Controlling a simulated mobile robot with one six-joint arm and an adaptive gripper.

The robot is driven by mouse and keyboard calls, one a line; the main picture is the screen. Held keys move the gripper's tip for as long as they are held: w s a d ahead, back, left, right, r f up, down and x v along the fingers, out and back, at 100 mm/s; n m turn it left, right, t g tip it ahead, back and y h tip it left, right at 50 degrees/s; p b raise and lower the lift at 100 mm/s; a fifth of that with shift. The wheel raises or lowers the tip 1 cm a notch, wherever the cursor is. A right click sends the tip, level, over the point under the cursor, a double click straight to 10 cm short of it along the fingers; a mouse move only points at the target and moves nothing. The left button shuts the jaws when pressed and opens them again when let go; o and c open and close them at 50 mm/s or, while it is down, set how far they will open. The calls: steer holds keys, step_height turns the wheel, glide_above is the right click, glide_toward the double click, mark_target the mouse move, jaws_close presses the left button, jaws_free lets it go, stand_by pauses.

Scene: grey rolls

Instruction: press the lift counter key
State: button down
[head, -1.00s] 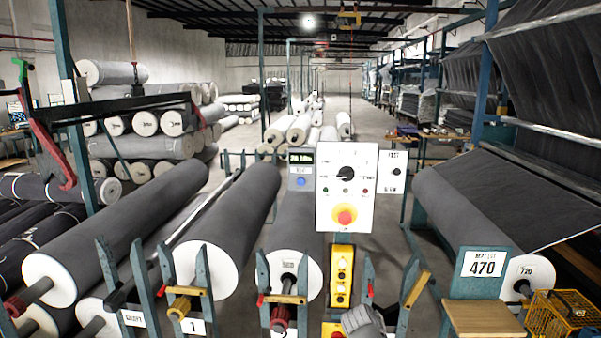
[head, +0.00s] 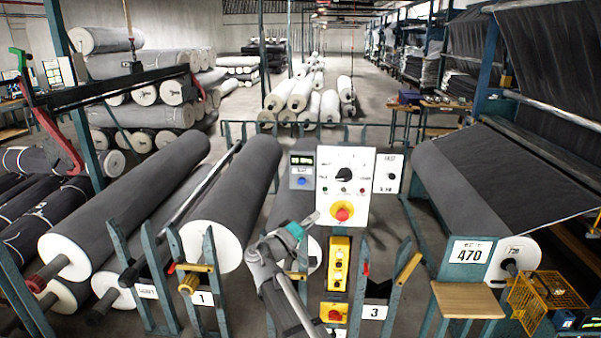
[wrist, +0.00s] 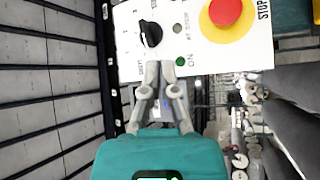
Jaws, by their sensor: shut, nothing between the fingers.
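A small grey counter box (head: 302,164) with a dark display and a blue key (head: 302,182) is mounted left of the white control panel (head: 358,164). Its small label is too blurred to read. My gripper (head: 313,219) is shut and empty, in front of the panel's lower left edge, below and slightly right of the blue key. In the wrist view, my closed fingertips (wrist: 161,68) point at the panel's edge, near a green ON lamp (wrist: 180,61).
The panel carries a black dial (head: 344,174) and a red stop button on yellow (head: 342,212). A yellow button box (head: 339,264) hangs below. A smaller white switch box (head: 388,172) is at right. Grey rolls (head: 232,205) on blue stands lie to the left.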

steer(key=a+r+n+t+p, duration=0.1)
steer(key=a+r+t, duration=0.1)
steer(key=a+r, duration=0.2)
steer(key=shift+a+r+t, duration=0.3)
steer(key=shift+a, duration=0.25)
steer(key=shift+w, duration=0.1)
glide_toward(308, 177)
steer(key=shift+w+d+r, duration=0.6)
steer(key=shift+d+r, duration=0.05)
steer(key=shift+d, duration=0.25)
steer(key=shift+w+d+r, duration=0.55)
steer(key=shift+d+r, duration=0.1)
steer(key=shift+d, duration=0.25)
steer(key=shift+w, duration=0.9)
stand_by(1.4)
steer(key=shift+s, duration=0.9)
stand_by(0.3)
steer(key=shift+s+a, duration=0.1)
steer(key=shift+s, duration=2.45)
